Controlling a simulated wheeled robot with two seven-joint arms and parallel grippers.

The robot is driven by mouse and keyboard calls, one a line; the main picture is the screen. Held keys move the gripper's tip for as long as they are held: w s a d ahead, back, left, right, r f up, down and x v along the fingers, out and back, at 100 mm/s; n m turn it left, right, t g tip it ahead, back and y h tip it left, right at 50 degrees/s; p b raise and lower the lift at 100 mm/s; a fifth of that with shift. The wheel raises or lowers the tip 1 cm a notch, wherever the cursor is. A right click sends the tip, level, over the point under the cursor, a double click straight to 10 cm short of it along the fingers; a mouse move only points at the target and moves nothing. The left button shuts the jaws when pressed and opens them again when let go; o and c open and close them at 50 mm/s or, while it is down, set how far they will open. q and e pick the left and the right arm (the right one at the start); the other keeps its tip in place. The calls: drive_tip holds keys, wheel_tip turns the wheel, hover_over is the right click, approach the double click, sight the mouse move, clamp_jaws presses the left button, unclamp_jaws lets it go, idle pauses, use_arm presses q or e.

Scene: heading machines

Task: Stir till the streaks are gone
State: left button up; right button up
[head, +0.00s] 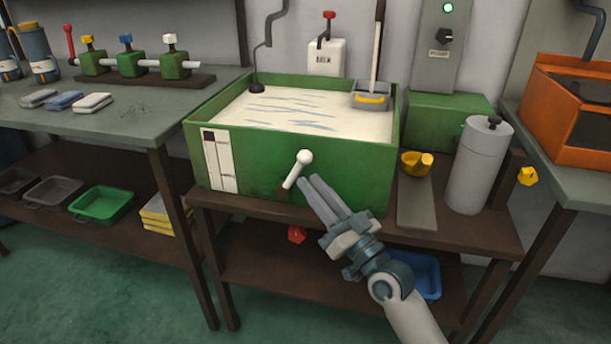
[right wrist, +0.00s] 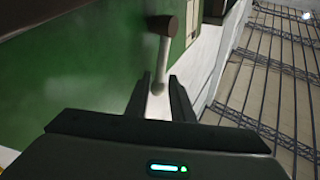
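A green tank (head: 290,172) holds a pale liquid (head: 290,118) with grey-blue streaks across its surface. A dark cranked rod with a round foot (head: 257,87) dips in at the tank's back left. A white-knobbed lever (head: 304,158) sticks out of the tank's front wall; its brown hub (right wrist: 165,22) shows in the right wrist view. My right gripper (head: 312,184) is open, its fingers pointing at the lever. In the right wrist view, the lever's knob is between or just beyond the fingertips (right wrist: 158,85); contact cannot be told. My left gripper is not in view.
A yellow cup (head: 416,163) and a grey cylinder (head: 478,165) stand right of the tank. A side table (head: 100,130) with valves is at left. An orange bin (head: 570,110) stands far right.

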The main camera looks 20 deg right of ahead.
sight(294, 175)
drive_tip(key=shift+x, duration=1.75)
clamp_jaws()
